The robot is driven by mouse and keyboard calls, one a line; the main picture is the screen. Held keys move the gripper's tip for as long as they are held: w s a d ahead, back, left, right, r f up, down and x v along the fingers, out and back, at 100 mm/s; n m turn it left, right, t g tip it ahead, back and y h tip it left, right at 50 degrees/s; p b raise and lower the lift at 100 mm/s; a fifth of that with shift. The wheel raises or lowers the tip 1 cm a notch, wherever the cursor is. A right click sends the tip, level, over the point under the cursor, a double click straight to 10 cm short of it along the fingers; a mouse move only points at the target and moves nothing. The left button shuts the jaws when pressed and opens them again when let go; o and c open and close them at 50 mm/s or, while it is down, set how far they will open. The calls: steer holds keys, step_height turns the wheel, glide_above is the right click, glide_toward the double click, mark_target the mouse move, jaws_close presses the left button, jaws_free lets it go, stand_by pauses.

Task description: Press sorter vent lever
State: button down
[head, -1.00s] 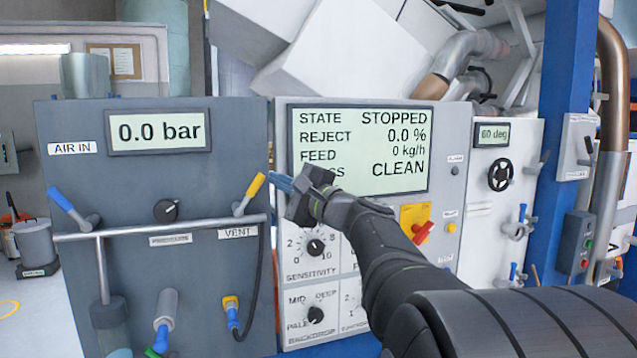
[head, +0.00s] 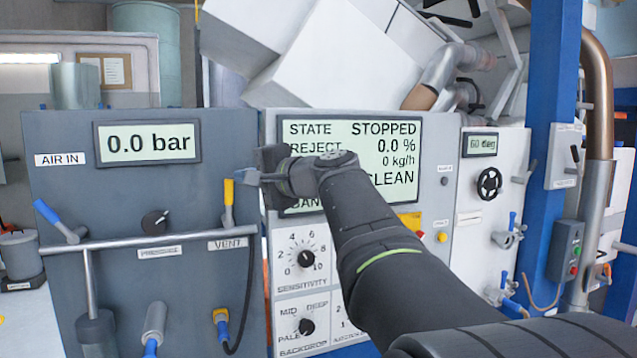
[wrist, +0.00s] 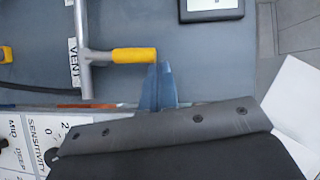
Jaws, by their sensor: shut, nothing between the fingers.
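The vent lever (head: 228,192) has a yellow handle and stands about upright above the VENT label (head: 228,244) on the grey air panel. In the wrist view the yellow handle (wrist: 134,55) lies sideways, with its end at the fingertips. My gripper (head: 242,177) is shut and empty, just right of the handle's upper part in the head view. Its blue-grey fingers (wrist: 160,72) appear to touch the handle; exact contact is hard to tell.
A pressure display (head: 147,143) reads 0.0 bar. A blue-handled air-in lever (head: 58,220) is at the left, above a horizontal pipe (head: 150,240). The sorter screen (head: 400,155) is partly hidden by my arm. A black hose (head: 245,300) hangs below the vent.

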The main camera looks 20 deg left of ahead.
steer(key=s+a+n+t+h, duration=0.1)
steer(key=s+a+n+h, duration=0.2)
steer(key=s+a+n, duration=0.1)
steer(key=shift+s+a+h, duration=0.3)
steer(key=shift+s+a, duration=0.15)
steer(key=shift+a, duration=0.05)
stand_by(0.6)
steer(key=w+r+v, duration=0.2)
steer(key=v, duration=1.1)
steer(key=shift+a, duration=0.2)
steer(key=shift+a+r, duration=0.1)
